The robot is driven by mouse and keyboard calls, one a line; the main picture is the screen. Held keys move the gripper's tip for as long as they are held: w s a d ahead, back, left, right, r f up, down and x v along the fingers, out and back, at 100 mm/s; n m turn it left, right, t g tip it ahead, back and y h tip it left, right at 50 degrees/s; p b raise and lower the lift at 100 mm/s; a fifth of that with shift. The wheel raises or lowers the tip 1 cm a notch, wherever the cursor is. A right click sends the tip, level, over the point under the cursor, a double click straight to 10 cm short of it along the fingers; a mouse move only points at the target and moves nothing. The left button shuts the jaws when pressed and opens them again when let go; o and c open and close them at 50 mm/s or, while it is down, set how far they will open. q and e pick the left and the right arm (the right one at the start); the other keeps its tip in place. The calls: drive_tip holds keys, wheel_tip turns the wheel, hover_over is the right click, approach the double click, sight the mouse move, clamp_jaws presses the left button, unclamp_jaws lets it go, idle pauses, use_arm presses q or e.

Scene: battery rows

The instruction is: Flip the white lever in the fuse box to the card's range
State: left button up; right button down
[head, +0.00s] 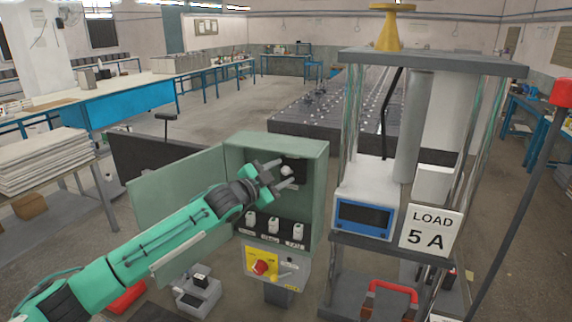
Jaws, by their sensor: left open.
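The green fuse box (318,190) stands in the middle of the head view with its door (180,190) swung open to the left. A row of white levers shows inside near the bottom, with a left lever (251,219), a middle lever (274,224) and a right lever (298,230). Labels under them are too small to read. The card (431,229) to the right reads "LOAD 5 A". My right gripper is not in view.
A grey rack (430,63) with a blue-framed meter (364,217) stands close on the right. The open door borders my left arm.

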use_arm(q)
drive_tip(key=shift+x, duration=0.95)
drive_tip(key=shift+w+d+p, duration=0.3)
drive_tip(key=shift+w+p, duration=0.05)
